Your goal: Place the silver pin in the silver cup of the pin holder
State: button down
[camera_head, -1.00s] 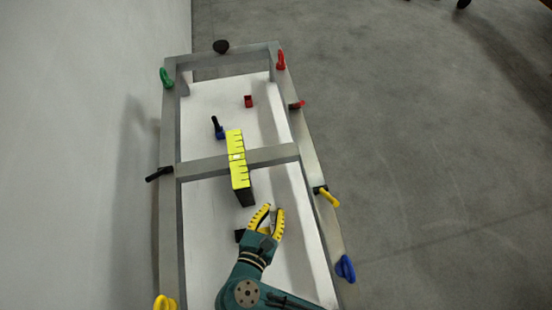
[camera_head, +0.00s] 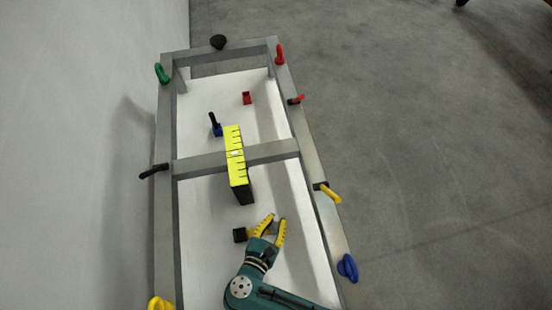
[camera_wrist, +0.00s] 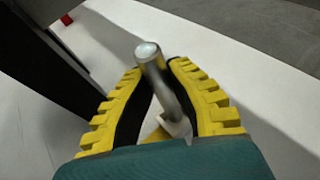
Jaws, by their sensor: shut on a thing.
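A silver pin (camera_wrist: 158,70) with a rounded, shiny end stands between the yellow, notched fingers of my gripper (camera_wrist: 155,64) in the wrist view. The fingers are shut on it and it tilts a little. In the head view my gripper (camera_head: 276,218) is over the white surface, in front of and right of a long black block with a yellow notched top (camera_head: 241,178). The pin is too small to make out there. A small dark block (camera_head: 240,235) is just left of my gripper. I cannot make out a silver cup or tell which piece is the pin holder.
A grey metal frame (camera_head: 303,187) with a crossbar surrounds the white surface (camera_head: 205,220). Coloured handles, such as a blue one (camera_head: 347,267), line its edges. A red cup (camera_head: 247,98) and a blue piece with a black pin (camera_head: 216,127) stand farther back.

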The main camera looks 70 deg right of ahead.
jog(key=shift+f+b, duration=0.4)
jog(key=shift+f, duration=0.1)
jog(key=c, duration=1.1)
grip_release()
jog(key=shift+r, duration=0.1)
